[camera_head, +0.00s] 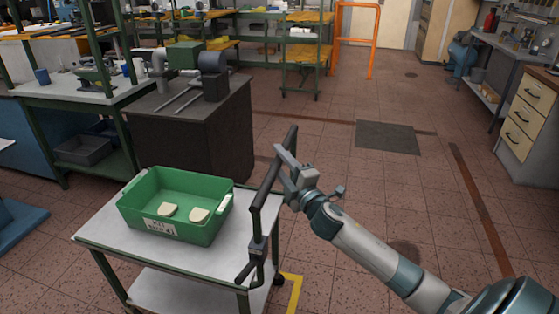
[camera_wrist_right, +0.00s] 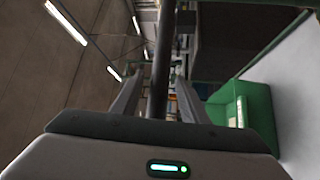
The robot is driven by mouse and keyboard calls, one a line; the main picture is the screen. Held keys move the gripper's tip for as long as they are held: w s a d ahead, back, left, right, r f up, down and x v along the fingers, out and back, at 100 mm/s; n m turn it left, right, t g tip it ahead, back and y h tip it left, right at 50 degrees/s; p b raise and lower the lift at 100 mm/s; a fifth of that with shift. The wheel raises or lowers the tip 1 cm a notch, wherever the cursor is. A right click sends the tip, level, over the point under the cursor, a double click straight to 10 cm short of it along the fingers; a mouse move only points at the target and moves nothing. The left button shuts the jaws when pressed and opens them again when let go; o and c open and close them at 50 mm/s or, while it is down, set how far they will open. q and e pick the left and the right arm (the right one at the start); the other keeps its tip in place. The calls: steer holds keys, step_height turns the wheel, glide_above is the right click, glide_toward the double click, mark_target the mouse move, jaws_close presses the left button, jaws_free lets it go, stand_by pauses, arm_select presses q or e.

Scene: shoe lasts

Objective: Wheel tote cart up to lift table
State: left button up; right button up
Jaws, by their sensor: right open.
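The tote cart (camera_head: 135,240) has a pale top, green legs and a lower shelf, and stands at the lower left. A green tote (camera_head: 155,225) with a label and two pale pieces in it sits on the top. The cart's dark push handle (camera_head: 262,190) rises at its right side. My right gripper (camera_head: 283,165) is at the handle's upper part, jaws open. In the right wrist view the dark handle bar (camera_wrist_right: 161,60) runs between the two fingers. My left gripper is not in view. I cannot make out a lift table for certain.
A dark cabinet (camera_head: 190,135) with a machine on top stands just behind the cart. A blue low object (camera_head: 15,222) lies at the left edge. Open floor with a dark mat (camera_head: 387,137) stretches behind my right arm. A drawer bench (camera_head: 530,125) stands at right.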

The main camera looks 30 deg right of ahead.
jaws_close()
